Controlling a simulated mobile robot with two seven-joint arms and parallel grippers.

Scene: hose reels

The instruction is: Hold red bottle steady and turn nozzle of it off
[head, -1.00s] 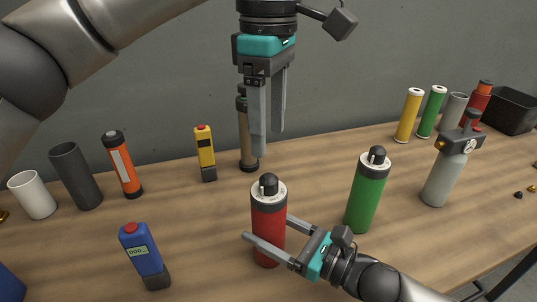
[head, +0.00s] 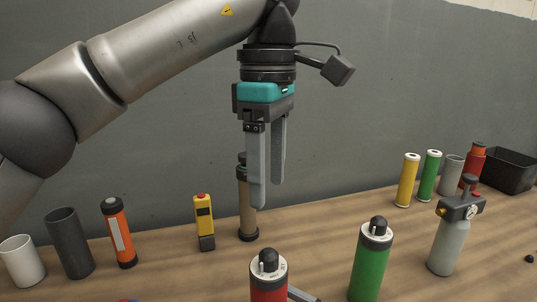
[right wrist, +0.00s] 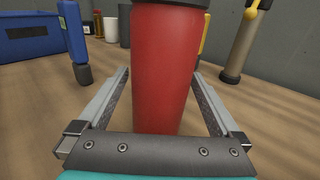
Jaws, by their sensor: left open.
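The red bottle (head: 268,291) stands at the bottom edge of the head view, its lower part cut off. On its pale top sits a black knob-like nozzle (head: 268,257). My left gripper (head: 268,196) points down, open and empty, above the nozzle in the picture and apart from it. The red bottle also fills the middle of the right wrist view (right wrist: 164,70), where its top is cut off. My right gripper (right wrist: 162,72) has one finger on each side of the bottle, with gaps visible beside it. In the head view only a bit of a right finger shows.
A green bottle (head: 371,262) and a grey bottle with a spray head (head: 448,245) stand to the right. A brown cylinder (head: 247,210) and a yellow device (head: 204,222) stand behind. A blue device (right wrist: 74,35) and blue bin (right wrist: 30,32) show in the right wrist view.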

